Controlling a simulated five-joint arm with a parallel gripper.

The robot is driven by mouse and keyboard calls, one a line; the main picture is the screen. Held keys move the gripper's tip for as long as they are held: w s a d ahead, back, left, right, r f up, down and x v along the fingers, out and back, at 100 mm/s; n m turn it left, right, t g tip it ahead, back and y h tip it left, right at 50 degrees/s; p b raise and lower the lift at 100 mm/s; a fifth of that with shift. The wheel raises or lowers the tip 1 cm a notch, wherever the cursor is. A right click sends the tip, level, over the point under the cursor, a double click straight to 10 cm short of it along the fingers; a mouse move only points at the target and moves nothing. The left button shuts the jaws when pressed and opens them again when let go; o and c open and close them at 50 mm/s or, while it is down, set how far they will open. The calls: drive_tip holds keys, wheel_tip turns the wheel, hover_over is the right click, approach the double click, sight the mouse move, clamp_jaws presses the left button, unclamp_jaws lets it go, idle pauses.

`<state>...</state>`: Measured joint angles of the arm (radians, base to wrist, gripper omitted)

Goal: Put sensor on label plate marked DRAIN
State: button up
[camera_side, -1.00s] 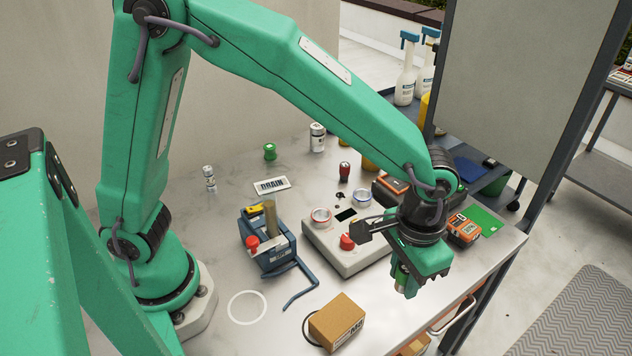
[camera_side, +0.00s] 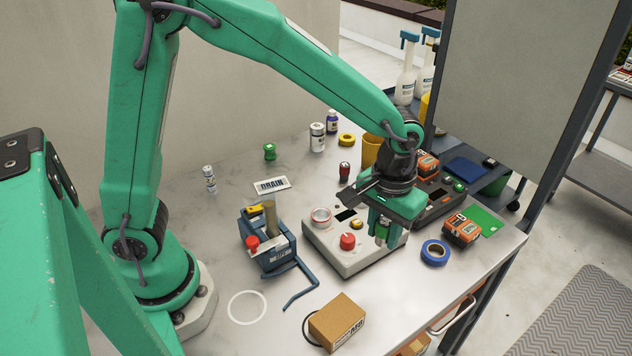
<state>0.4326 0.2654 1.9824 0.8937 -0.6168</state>
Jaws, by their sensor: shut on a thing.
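The white label plate marked DRAIN (camera_side: 272,185) lies bare on the table, left of the grey control box. My gripper (camera_side: 385,238) is to its right, over the right end of that box. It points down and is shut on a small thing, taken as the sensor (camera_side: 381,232). Only a pale, silvery sliver of it shows between the green fingers; the rest is hidden. I cannot tell how far it is above the box.
The grey control box (camera_side: 325,245) has a red knob. A blue clamp-like stand (camera_side: 270,245), a cardboard box (camera_side: 337,320), blue tape (camera_side: 435,252) and orange battery packs (camera_side: 461,230) stand around. A small white bottle (camera_side: 209,178) and green spool (camera_side: 270,152) flank the plate.

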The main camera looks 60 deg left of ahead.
drive_tip(key=s+a+n, duration=0.2)
drive_tip(key=a+n, duration=1.1)
drive_tip(key=a, duration=1.3)
drive_tip(key=shift+s+r+n, duration=0.25)
drive_tip(key=shift+s+n, duration=0.05)
drive_tip(key=shift+s, duration=0.05)
drive_tip(key=shift+a, duration=0.1)
hover_over(272, 185)
wheel_tip(272, 185, down, 7)
drive_tip(key=shift+a, duration=0.1)
drive_tip(key=shift+f, duration=2)
drive_tip(key=shift+f, duration=0.15)
drive_tip(key=o, duration=1)
